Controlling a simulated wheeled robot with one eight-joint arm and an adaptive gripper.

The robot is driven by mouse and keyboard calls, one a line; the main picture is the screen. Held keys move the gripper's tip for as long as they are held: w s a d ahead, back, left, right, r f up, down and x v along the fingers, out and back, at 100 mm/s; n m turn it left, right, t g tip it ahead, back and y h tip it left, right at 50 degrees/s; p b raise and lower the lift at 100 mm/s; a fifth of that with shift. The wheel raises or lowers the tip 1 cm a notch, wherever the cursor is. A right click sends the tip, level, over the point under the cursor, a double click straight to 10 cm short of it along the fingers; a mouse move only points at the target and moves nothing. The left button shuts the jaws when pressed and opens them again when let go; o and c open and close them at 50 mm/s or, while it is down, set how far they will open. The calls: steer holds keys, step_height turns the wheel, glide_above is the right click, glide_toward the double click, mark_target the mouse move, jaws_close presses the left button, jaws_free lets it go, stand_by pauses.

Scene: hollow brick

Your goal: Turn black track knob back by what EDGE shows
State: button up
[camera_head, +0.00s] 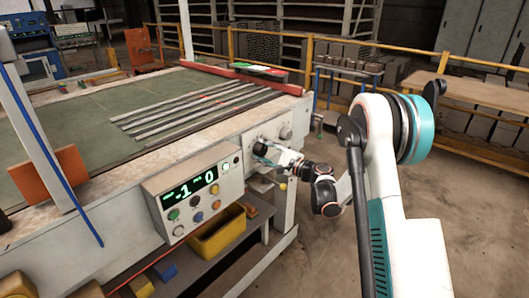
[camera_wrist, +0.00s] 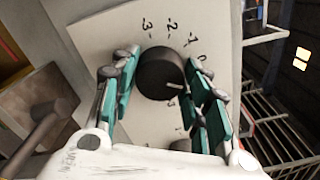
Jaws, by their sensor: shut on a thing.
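The black track knob (camera_wrist: 158,82) shows in the wrist view on a pale plate (camera_wrist: 100,40) with printed numbers, including 3, 2, 1 and 0. A white mark on the knob points toward the lower right of the picture. My gripper (camera_wrist: 161,62) has its teal-padded fingers on either side of the knob, shut on it. In the head view my gripper (camera_head: 264,150) is at the machine's front side, and the knob is mostly hidden there. The control box (camera_head: 195,190) has a green display (camera_head: 191,189) reading -1 at left and 0 at right; its small labels are hard to read.
Below are a yellow bin (camera_head: 217,236) and a shelf. The green machine bed (camera_head: 80,112) carries several grey strips. A yellow railing (camera_head: 400,62) runs behind. Open floor lies at right.

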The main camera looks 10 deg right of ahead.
stand_by(0.4)
steer(key=o, duration=1.1)
steer(key=shift+c, duration=0.2)
steer(key=v, duration=1.2)
